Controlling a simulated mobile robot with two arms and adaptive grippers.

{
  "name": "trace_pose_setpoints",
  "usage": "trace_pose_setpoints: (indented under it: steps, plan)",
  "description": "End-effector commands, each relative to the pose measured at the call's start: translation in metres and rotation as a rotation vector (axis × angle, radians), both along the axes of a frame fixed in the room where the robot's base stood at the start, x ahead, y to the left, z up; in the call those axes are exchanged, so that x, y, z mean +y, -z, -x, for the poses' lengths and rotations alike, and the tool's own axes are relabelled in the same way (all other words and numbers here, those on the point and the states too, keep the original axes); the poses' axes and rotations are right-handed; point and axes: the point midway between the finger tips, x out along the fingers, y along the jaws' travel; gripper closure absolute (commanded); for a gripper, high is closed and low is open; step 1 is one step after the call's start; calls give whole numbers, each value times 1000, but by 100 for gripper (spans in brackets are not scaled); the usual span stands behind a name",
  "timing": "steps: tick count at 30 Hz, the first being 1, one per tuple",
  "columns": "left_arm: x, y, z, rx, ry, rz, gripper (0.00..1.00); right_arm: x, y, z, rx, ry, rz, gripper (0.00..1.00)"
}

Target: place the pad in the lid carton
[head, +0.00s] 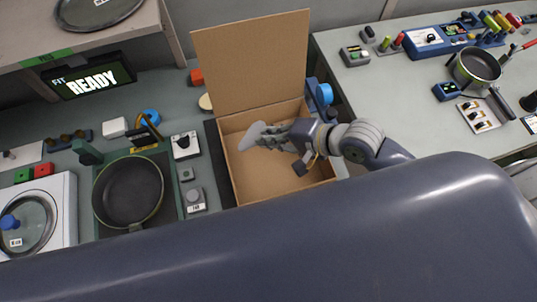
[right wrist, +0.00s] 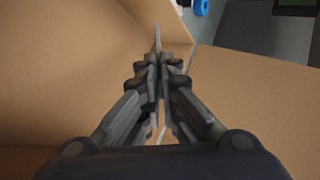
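The open cardboard carton (head: 255,184) stands in the middle of the head view with its tall back flap (head: 252,62) raised. My right gripper (head: 275,134) reaches into it from the right. Its fingers are closed on a thin light-grey pad (head: 250,137), which sticks out to the left of the fingertips, inside the carton's outline. In the right wrist view the pad (right wrist: 157,36) shows nearly edge-on between the fingertips (right wrist: 159,60), with carton walls around. I cannot tell whether the pad touches the carton floor. My left gripper is not in view.
Left of the carton are a pan (head: 128,192) on a fixture, a black knob box (head: 185,145) and a glass lid (head: 27,222) on a white plate. A blue fixture (head: 319,93) stands close to the carton's right. A "FIT READY" screen (head: 92,78) is behind.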

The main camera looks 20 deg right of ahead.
Motion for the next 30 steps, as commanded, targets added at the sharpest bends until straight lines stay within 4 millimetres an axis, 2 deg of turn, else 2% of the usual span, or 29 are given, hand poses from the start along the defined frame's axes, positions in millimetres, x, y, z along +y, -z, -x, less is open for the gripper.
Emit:
trace_pose_setpoints:
  steps: [3, 10, 15, 28, 30]
  plan:
    - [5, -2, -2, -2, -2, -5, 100, -1, 24, 1, 6, 1, 2, 100]
    - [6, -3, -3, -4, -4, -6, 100, 0, 47, 1, 2, 0, 0, 100]
    - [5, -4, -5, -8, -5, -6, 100, -1, 72, 1, 2, 1, 1, 100]
    - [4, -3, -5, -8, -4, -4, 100, 0, 81, 1, 0, 0, 0, 100]
    - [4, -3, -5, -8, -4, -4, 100, 0, 80, 1, 0, 0, 0, 84]
